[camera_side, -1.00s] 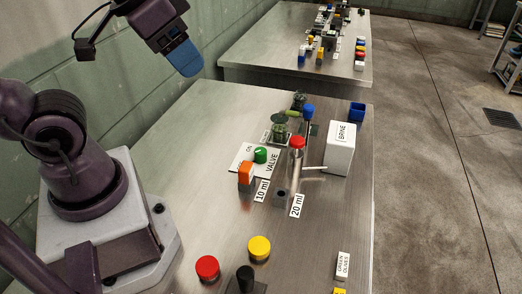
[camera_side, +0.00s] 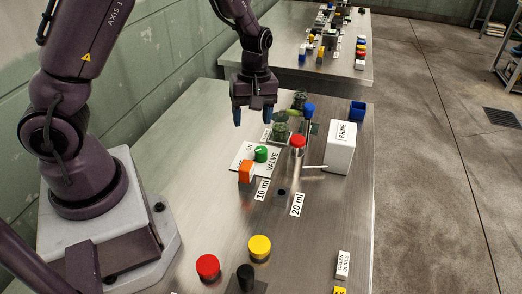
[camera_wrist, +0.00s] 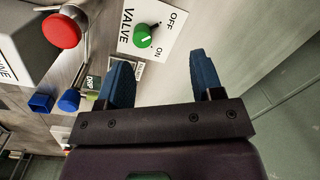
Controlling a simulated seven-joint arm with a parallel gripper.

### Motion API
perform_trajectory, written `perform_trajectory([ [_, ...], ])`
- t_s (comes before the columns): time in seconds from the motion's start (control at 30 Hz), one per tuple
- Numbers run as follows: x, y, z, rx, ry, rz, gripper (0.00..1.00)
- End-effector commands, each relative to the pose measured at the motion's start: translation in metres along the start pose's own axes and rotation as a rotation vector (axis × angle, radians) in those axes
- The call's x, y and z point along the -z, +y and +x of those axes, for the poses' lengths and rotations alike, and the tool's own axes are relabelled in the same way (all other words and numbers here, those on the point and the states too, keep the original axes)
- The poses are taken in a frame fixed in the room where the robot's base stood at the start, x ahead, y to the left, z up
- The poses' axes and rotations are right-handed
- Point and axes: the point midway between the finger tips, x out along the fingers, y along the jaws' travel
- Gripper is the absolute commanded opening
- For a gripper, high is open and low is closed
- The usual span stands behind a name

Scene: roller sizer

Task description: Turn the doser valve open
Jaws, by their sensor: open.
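The doser valve is a green round knob (camera_side: 261,154) on a white plate (camera_side: 242,153) lettered VALVE, ON and OFF. In the wrist view the knob (camera_wrist: 146,37) sits between the VALVE lettering and the ON and OFF words. It has a pale mark, but its exact setting is too small to tell. My gripper (camera_side: 253,116) points down with blue fingers apart and empty. It hangs above the table, behind and a little left of the knob in the side view. In the wrist view my gripper (camera_wrist: 163,78) is clear of the knob.
An orange block (camera_side: 246,172) stands close in front of the knob. A red-capped post (camera_side: 298,142) and the white BRINE box (camera_side: 341,147) stand to its right. A blue-capped part (camera_side: 309,110) and a blue bin (camera_side: 357,110) are behind.

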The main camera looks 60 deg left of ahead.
Motion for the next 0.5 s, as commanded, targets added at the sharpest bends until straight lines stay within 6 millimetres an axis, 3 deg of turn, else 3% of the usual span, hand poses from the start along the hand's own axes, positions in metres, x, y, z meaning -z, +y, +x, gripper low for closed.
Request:
perform_trajectory([
  [0.07, 0.016, 0.010, 0.010, -0.008, 0.030, -0.176, 0.60],
  [0.2, 0.027, 0.026, 0.002, -0.079, 0.038, -0.389, 0.60],
  [0.5, 0.028, 0.029, 0.014, -0.088, 0.032, -0.512, 0.60],
])
